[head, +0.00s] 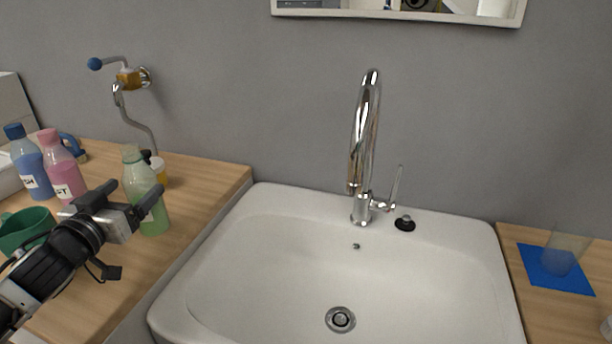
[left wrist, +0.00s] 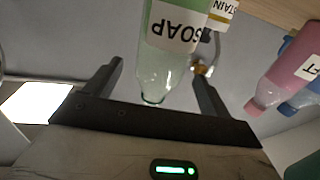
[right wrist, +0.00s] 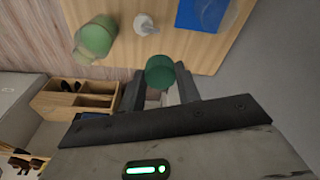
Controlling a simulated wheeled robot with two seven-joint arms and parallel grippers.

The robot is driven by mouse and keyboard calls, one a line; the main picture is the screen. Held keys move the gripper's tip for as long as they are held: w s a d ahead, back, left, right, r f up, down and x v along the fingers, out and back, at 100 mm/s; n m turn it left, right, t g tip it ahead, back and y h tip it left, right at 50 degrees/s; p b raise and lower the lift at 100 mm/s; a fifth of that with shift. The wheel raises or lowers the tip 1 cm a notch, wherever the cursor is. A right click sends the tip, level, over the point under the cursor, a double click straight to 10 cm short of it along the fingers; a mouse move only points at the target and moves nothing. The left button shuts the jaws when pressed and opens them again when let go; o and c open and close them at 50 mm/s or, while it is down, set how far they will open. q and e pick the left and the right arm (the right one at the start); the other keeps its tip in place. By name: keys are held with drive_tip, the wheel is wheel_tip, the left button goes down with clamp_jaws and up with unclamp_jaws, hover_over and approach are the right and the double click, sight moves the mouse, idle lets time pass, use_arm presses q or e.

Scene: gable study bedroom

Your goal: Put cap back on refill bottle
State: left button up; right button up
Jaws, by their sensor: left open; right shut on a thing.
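The green refill bottle (head: 150,209) stands upright on the left wooden counter, its neck bare. In the left wrist view the bottle (left wrist: 174,55), labelled SOAP, shows upside down between the fingers. My left gripper (head: 130,193) is open at the bottle's near side; the left wrist view shows its fingers (left wrist: 158,68) on either side of the neck end, with gaps. My right gripper (right wrist: 160,82) is shut on the green cap (right wrist: 160,71), seen in the right wrist view over the right counter. The right gripper is outside the head view.
A pink bottle (head: 63,172), a blue bottle (head: 30,165) and a green mug (head: 27,228) crowd the left counter. A yellow-labelled container (head: 158,168) stands behind the soap bottle. The sink (head: 260,270) and tap (head: 365,140) separate the counters. A blue mat (head: 540,270) bears a clear cup (head: 566,250).

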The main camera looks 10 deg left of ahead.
use_arm(q)
drive_tip(key=shift+w, duration=0.15)
drive_tip(key=shift+w+a+f, duration=0.1)
drive_tip(key=shift+w+f, duration=0.1)
drive_tip(key=shift+w, duration=1.05)
drive_tip(key=shift+w+a+f, duration=0.1)
drive_tip(key=shift+w+f, duration=0.05)
drive_tip(key=shift+w, duration=1.05)
use_arm(e)
drive_tip(key=shift+r, duration=0.15)
use_arm(q)
drive_tip(key=shift+r, duration=0.1)
drive_tip(key=c, duration=1.3)
wheel_tip(320, 180, up, 10)
drive_tip(key=shift+r+p, duration=0.1)
drive_tip(key=shift+p, duration=0.55)
use_arm(e)
drive_tip(key=shift+r, duration=0.5)
